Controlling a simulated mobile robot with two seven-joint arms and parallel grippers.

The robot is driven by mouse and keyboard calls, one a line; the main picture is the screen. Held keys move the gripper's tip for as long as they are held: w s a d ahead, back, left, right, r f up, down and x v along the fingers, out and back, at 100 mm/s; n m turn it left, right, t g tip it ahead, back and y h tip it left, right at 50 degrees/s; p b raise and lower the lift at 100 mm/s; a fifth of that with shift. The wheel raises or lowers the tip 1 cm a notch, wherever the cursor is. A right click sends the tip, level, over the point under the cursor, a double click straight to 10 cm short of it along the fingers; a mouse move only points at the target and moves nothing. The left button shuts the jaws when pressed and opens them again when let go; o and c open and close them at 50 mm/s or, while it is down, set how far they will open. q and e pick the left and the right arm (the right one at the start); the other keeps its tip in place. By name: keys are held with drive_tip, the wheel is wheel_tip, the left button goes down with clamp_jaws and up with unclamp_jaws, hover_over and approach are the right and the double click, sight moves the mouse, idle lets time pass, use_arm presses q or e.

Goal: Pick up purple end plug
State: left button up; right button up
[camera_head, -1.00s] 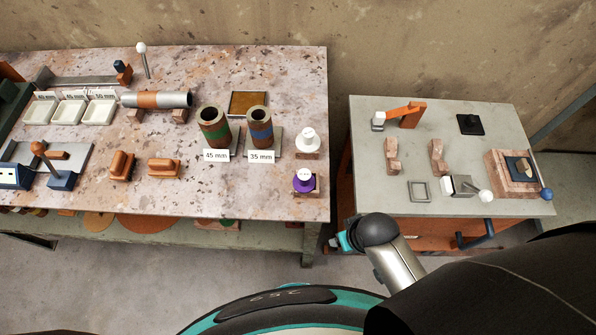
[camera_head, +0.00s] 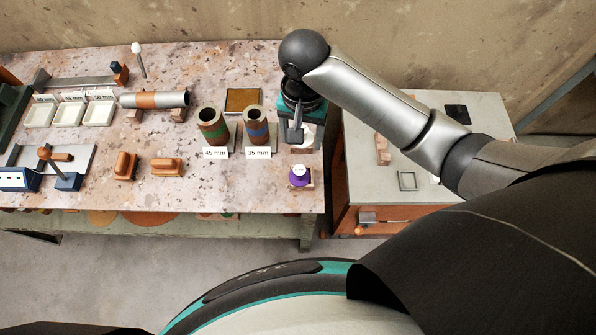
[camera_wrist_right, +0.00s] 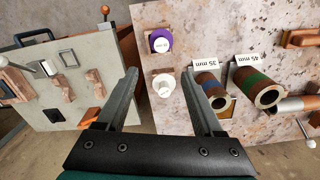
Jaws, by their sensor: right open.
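The purple end plug (camera_head: 299,177) stands on a small wooden block near the right front corner of the stone-topped table. It has a white top. In the right wrist view the purple end plug (camera_wrist_right: 161,44) shows beyond the fingertips, upper middle. My right gripper (camera_head: 297,137) is above the table's right side, over the white plug (camera_head: 308,138) and behind the purple one. In the right wrist view my right gripper (camera_wrist_right: 162,76) is open, with nothing between its fingers. The white plug (camera_wrist_right: 162,84) shows between the fingers, farther off. My left gripper is not in view.
Upright pipes marked 45 mm (camera_head: 211,125) and 35 mm (camera_head: 255,125) stand left of my right gripper. A lower grey side table (camera_head: 362,180) with fixtures stands to the right across a narrow gap. The tabletop between the orange blocks (camera_head: 166,166) and purple plug is clear.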

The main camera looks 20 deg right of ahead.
drive_tip(key=b, duration=0.2)
approach(300, 169)
drive_tip(key=f, duration=0.5)
drive_tip(key=shift+w+d+f, duration=0.2)
drive_tip(key=shift+d+f, duration=0.05)
drive_tip(key=shift+s+a+f+b, duration=0.15)
drive_tip(key=shift+f, duration=1.2)
drive_tip(key=shift+s+a+f+b, duration=0.1)
drive_tip(key=shift+a+f+b, duration=0.05)
drive_tip(key=shift+f, duration=1.15)
clamp_jaws()
